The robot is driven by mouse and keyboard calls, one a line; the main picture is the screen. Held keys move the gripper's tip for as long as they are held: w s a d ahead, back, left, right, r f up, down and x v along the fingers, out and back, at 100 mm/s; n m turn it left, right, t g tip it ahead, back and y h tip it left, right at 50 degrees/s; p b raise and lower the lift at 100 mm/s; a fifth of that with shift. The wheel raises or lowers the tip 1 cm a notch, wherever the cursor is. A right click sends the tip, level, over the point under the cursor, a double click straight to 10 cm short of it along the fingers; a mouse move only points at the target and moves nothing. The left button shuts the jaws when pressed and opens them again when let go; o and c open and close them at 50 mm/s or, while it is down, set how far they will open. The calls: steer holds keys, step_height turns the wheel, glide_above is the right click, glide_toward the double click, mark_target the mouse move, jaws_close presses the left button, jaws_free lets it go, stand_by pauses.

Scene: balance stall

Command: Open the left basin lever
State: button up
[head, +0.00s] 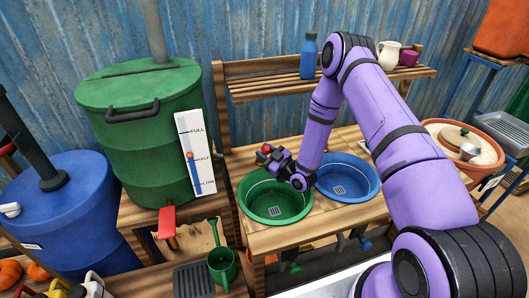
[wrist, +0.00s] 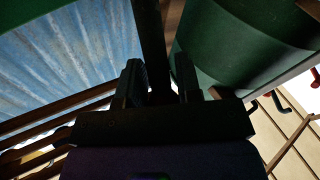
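The left basin is a green bowl (head: 252,207) set in the wooden bench. A small red knob (head: 266,148) shows just above its back rim, beside my gripper (head: 277,158). I cannot tell whether this knob is the lever's end. A green fitting (head: 293,268) hangs below the bench under the green basin. In the wrist view my gripper's two fingers (wrist: 160,85) stand apart. A dark upright bar (wrist: 152,40) shows between or behind them, and contact with it cannot be made out.
A blue basin (head: 346,178) sits to the right, with a blue fitting (head: 365,243) below. A green barrel (head: 150,145) with a level gauge (head: 195,160) stands left. A shelf (head: 260,88) with a blue bottle (head: 309,56) and white jug (head: 388,56) is behind.

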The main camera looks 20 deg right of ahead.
steer(key=o, duration=0.4)
steer(key=shift+r, duration=0.1)
steer(key=shift+o, duration=0.2)
steer(key=shift+s, duration=0.15)
steer(key=v, duration=0.7)
steer(key=shift+o, duration=0.2)
steer(key=shift+s+d, duration=0.1)
steer(key=shift+s, duration=0.05)
